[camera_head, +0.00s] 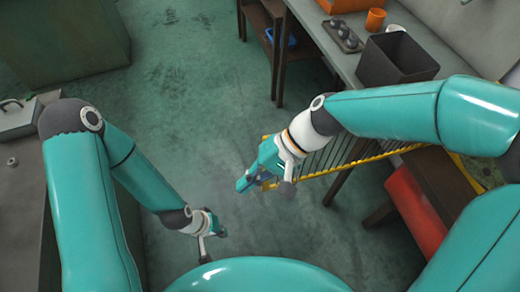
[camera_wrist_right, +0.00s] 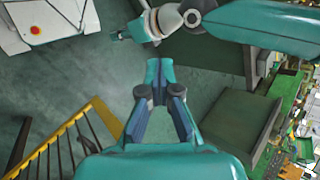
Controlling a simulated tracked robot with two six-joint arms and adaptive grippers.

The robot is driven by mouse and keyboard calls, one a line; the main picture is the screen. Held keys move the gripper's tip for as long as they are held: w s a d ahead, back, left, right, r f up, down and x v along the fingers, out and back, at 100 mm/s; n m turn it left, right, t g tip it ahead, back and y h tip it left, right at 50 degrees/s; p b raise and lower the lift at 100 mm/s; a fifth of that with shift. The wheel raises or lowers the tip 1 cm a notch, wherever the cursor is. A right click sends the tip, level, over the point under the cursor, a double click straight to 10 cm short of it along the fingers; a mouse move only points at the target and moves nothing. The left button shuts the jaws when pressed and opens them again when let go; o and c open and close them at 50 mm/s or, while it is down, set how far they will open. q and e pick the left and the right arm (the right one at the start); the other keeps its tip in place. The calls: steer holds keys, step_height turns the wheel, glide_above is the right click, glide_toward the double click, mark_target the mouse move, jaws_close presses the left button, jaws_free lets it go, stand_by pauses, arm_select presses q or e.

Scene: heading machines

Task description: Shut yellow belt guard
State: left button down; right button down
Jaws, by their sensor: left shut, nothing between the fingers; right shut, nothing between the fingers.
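The yellow belt guard (camera_head: 345,153) is a yellow-edged frame with thin bars, partly hidden behind my right forearm and wrist in the head view. It also shows as a yellow rail with bars at the lower left of the right wrist view (camera_wrist_right: 58,140). My right gripper (camera_head: 243,184) is shut and empty by the guard's left end; I cannot tell whether it touches. Its closed fingers show in the right wrist view (camera_wrist_right: 158,72), apart from the rail. My left gripper (camera_head: 220,232) is shut and empty, low over the floor and clear of the guard.
A bench (camera_head: 325,45) with a dark bin (camera_head: 396,60) and an orange cup (camera_head: 375,19) stands at the upper right. A red panel (camera_head: 414,212) is right of the guard. A grey surface (camera_head: 20,200) is at the left. The floor (camera_head: 200,100) between is clear.

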steer(key=w+a+r+n+t+b, duration=0.3)
steer(key=w+r+t, duration=0.3)
steer(key=r, duration=0.5)
steer(key=w+d+f+n+g+h, duration=0.1)
steer(key=w+f+h, duration=0.1)
steer(key=w, duration=0.2)
steer(key=w+d+f+n+g+h, duration=0.1)
steer(key=w+d+h, duration=0.1)
steer(key=w, duration=0.3)
steer(key=s+d+f+g+h+p, duration=0.1)
steer(key=s+f+h+p, duration=0.1)
steer(key=f, duration=0.5)
steer(key=s+d+f+g+h+p, duration=0.2)
steer(key=f+h, duration=0.1)
steer(key=f, duration=0.5)
steer(key=shift+d+f+m, duration=0.15)
steer(key=shift+m, duration=0.25)
